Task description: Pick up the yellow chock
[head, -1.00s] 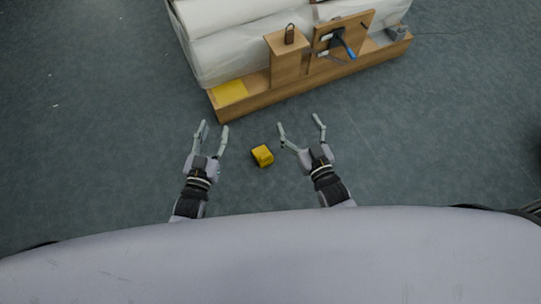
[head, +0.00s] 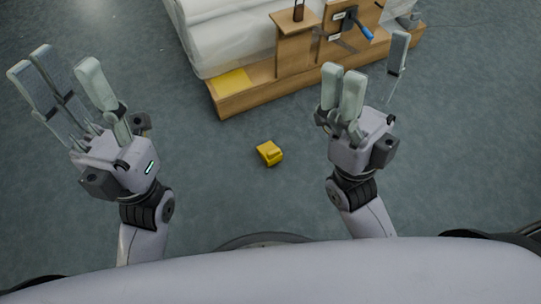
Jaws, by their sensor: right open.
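The yellow chock (head: 269,153) lies on the floor in the middle of the head view, between my two grippers and free of both. My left gripper (head: 72,80) is raised at the left, its fingers spread open and empty. My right gripper (head: 368,77) is raised at the right of the chock, its fingers apart and empty. Both grippers look large and are held well above the floor. Nothing hides the chock.
A wooden stand (head: 300,88) with white wrapped rolls (head: 235,45) stands beyond the chock. A flat yellow patch (head: 232,83) lies on its base, and a blue-handled device (head: 352,24) is on its upright panel. Grey floor (head: 235,190) around the chock is clear.

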